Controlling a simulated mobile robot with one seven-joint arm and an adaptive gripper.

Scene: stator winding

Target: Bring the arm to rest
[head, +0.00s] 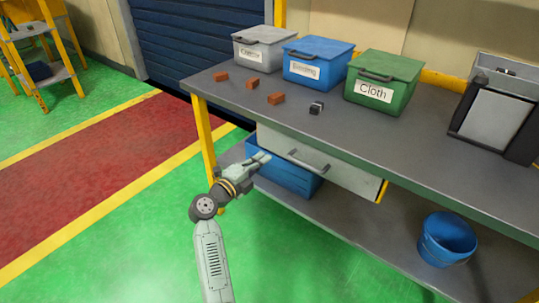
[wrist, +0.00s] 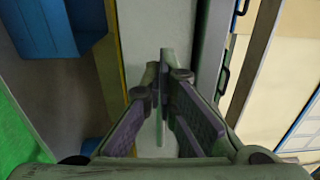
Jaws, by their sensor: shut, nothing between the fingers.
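My gripper (head: 262,157) is in front of the workbench, near the left end of the pale drawer front under the bench top. It is shut and empty, and its fingers point toward the bench. My arm reaches up to it from the bottom of the head view. In the wrist view my gripper (wrist: 164,82) shows with its fingertips together and nothing between them. A pale panel lies behind the fingertips there. I cannot tell whether the fingers touch anything.
A blue crate (head: 298,181) and a blue bucket (head: 446,240) are on the lower shelf. Grey (head: 262,52), blue (head: 316,74) and green (head: 379,97) bins stand on the bench top (head: 420,140).

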